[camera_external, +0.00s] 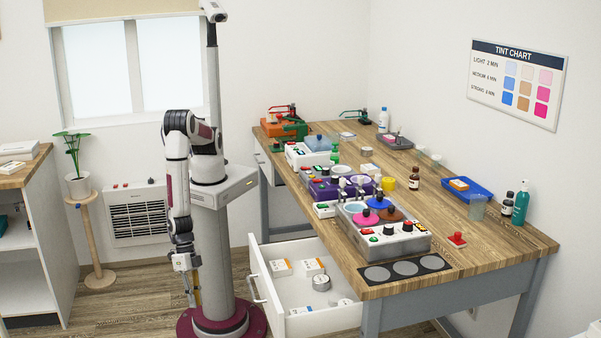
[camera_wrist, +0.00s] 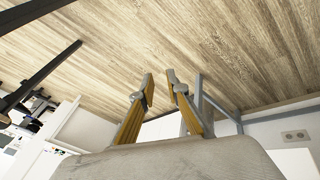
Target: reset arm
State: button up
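My gripper (camera_external: 193,291) hangs low beside my column in the external view, pointing down, left of the open drawer. In the wrist view, my gripper (camera_wrist: 159,85) shows two yellow fingers with grey tips. The tips are a little apart, with only wood floor (camera_wrist: 190,45) showing between them. Nothing is held. My arm is folded down along the column, away from the table.
A white drawer (camera_external: 312,323) stands open under the wooden table (camera_external: 470,256), with boxes and tins inside. The table holds several devices and bottles. A plant stand (camera_external: 93,240) and a white shelf (camera_external: 38,235) stand at the left. Floor between them and my base is clear.

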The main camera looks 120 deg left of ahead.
jog(key=s+a+r+m+g+y, duration=0.1)
jog(key=a+r+m+g, duration=0.15)
jog(key=a+r, duration=0.8)
jog(key=a+r+m+g, duration=0.25)
jog(key=a+r, duration=0.55)
jog(key=r, duration=0.6)
jog(key=s+a+r+n+t+y, duration=0.1)
jog(key=s+a+r+t, duration=0.2)
jog(key=a+r, duration=0.7)
jog(key=s+a+r+n+t+y, duration=0.1)
jog(key=s+a+r+n+t, duration=0.1)
jog(key=a+r, duration=0.8)
jog(key=shift+s+a+r+n+t, duration=0.25)
jog(key=shift+s+a+t, duration=0.5)
jog(key=shift+a, duration=3.5)
jog(key=shift+o, duration=0.4)
jog(key=shift+f, duration=0.1)
